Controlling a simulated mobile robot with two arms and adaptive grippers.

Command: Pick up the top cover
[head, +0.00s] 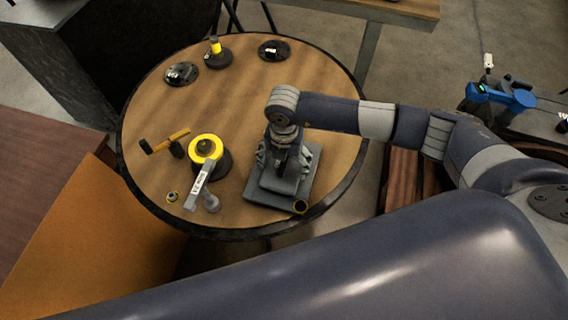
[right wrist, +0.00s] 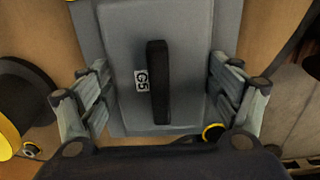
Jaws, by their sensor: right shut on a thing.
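A grey block (right wrist: 185,30) with a black bar handle (right wrist: 158,85) and a "G5" label fills the middle of the right wrist view; it looks like the top cover. In the head view this grey block (head: 278,186) sits on the near right part of the round table, under my right gripper (head: 284,160). In the right wrist view the fingers (right wrist: 162,75) are on both sides of the block, closed against its sides. The handle stands between them, apart from the fingers. A wider grey base (head: 311,165) shows under the block. My left gripper is not in view.
The round table (head: 240,98) also bears a yellow-ringed black part (head: 206,147), a light grey labelled bar (head: 196,190), a yellow-and-black tool (head: 167,143) and black discs (head: 181,74) at the back. A small yellow-rimmed ring (head: 300,207) lies by the base. The table's middle is clear.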

